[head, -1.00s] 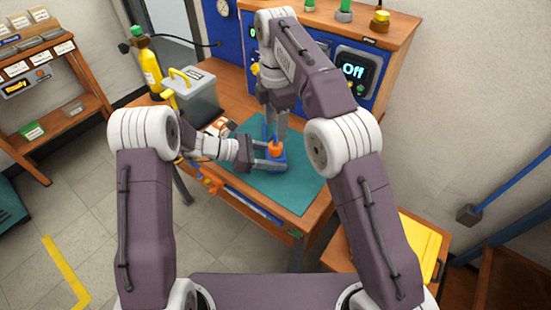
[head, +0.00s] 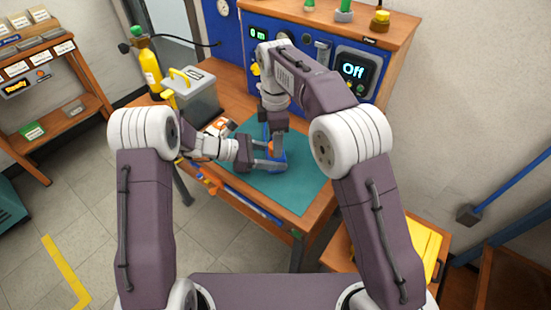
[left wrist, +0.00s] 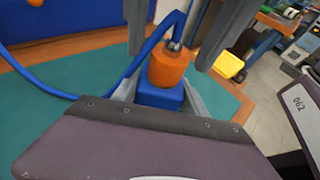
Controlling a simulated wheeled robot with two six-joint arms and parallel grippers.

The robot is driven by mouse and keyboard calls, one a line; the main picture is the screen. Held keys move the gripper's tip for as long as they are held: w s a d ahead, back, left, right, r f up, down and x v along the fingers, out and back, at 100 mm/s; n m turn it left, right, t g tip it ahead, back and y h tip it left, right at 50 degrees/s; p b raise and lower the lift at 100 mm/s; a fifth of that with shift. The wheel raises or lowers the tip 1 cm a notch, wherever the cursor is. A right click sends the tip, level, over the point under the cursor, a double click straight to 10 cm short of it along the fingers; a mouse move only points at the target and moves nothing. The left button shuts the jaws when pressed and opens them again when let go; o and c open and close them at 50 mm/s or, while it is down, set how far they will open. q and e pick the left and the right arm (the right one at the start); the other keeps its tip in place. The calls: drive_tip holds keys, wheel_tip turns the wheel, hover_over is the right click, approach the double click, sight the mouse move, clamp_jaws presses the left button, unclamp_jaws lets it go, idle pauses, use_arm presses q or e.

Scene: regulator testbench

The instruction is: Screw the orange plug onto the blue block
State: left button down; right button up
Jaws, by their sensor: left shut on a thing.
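The blue block (left wrist: 160,95) stands on the teal mat between the fingers of my left gripper (head: 268,163), which is shut on it. The orange plug (left wrist: 168,65) sits upright on top of the block, with a dark metal tip on its upper face. In the head view the plug (head: 271,148) is partly hidden by my right gripper. The right gripper (left wrist: 180,45) points down from above. Its grey fingers are spread apart on either side of the plug's top, with gaps to the plug. Whether the plug's thread is engaged cannot be seen.
A blue hose (left wrist: 72,97) curves over the mat behind the block. The teal mat (head: 300,190) is clear at the front right. A grey box with a yellow handle (head: 195,97) stands at the left.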

drive_tip(key=shift+f, duration=0.95)
clamp_jaws()
drive_tip(key=m, duration=1.7)
drive_tip(key=shift+m, duration=0.4)
drive_tip(key=m, duration=0.6)
drive_tip(key=shift+o, duration=0.9)
unclamp_jaws()
drive_tip(key=shift+r, duration=3.7)
use_arm(q)
drive_tip(key=c, duration=0.5)
unclamp_jaws()
drive_tip(key=p+v, duration=0.1)
drive_tip(key=v, duration=0.8)
use_arm(e)
drive_tip(key=shift+r, duration=0.5)
